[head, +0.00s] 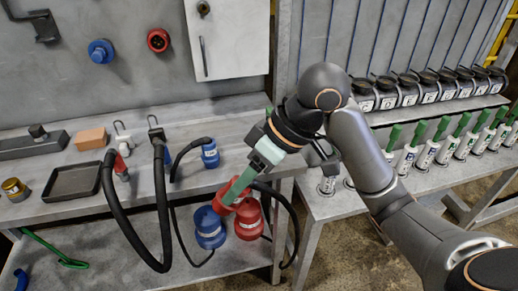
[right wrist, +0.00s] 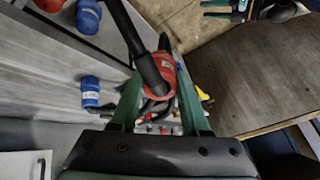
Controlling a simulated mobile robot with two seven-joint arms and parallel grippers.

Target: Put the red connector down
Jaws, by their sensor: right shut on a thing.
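My right gripper (head: 237,187), with green fingers, reaches down at the front edge of the grey workbench (head: 235,168). It is shut on a red connector (right wrist: 163,72), which shows between the fingers in the right wrist view with a thick black cable running from it. My left gripper is not in view.
A dark tray (head: 72,181) and an orange block (head: 91,139) sit further left. Blue (head: 101,51) and red (head: 158,40) sockets are on the wall.

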